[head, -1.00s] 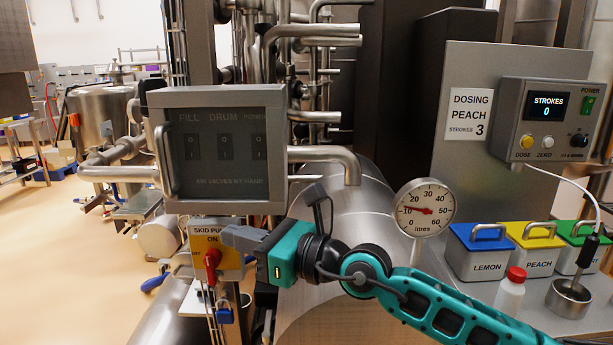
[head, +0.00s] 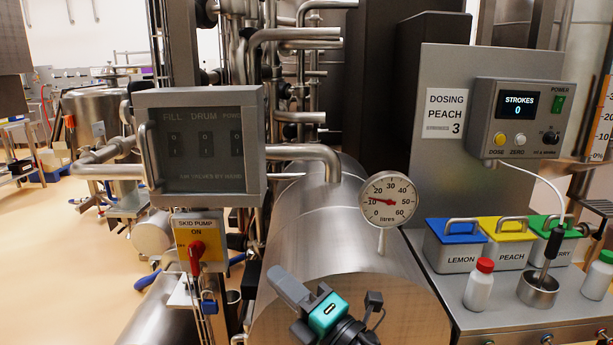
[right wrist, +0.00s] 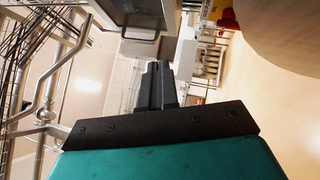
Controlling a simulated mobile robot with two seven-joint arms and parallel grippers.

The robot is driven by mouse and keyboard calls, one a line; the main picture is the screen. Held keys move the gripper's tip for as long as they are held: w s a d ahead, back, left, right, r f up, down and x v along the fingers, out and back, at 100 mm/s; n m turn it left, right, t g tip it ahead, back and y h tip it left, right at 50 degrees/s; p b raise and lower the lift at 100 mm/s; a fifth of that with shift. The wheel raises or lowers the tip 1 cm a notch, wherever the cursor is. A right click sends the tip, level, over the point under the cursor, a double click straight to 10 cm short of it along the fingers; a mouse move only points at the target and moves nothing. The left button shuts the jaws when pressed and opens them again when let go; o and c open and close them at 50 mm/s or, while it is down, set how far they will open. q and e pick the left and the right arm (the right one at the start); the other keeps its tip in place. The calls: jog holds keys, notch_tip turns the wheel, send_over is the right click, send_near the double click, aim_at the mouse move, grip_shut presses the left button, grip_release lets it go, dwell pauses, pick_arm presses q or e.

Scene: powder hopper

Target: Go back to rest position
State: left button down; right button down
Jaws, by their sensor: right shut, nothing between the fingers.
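My right gripper (head: 278,278) is low in the middle of the head view, in front of the steel drum (head: 330,232). It is shut and empty, tilted up to the left. In the right wrist view its dark fingers (right wrist: 156,85) are together with nothing between them. The gripper is apart from the yellow skid pump switch (head: 210,240) with its red handle (head: 197,257), which is to its left. A red and yellow part shows at the top of the right wrist view. My left gripper is not in view.
A grey switch box (head: 203,192) hangs above the pump switch. A dial gauge (head: 388,200) stands on the drum. At right are the dosing panel (head: 515,118), the blue LEMON box (head: 452,252), the yellow PEACH box (head: 503,255), a white bottle (head: 479,288) and a steel cup (head: 538,290).

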jog(key=s+d+f+m+t+h, duration=0.1)
jog(key=s+d+f+m+h, duration=0.1)
jog(key=d+f+m+h, duration=0.5)
jog(key=s+d+f+m+h, duration=0.25)
jog(key=d+f+m, duration=0.25)
jog(key=f+m, duration=0.45)
jog(key=s+d+f+m+g+h, duration=0.2)
jog(key=s+d+f+m, duration=0.2)
jog(key=s+f+m, duration=0.1)
jog(key=s+d+f+m+g+h, duration=0.2)
jog(key=s+d+f+m, duration=0.3)
jog(key=s+f, duration=0.3)
jog(key=shift+s+m+g, duration=0.3)
jog(key=shift+s+m, duration=0.05)
jog(key=shift+s, duration=0.25)
jog(key=shift+d, duration=0.1)
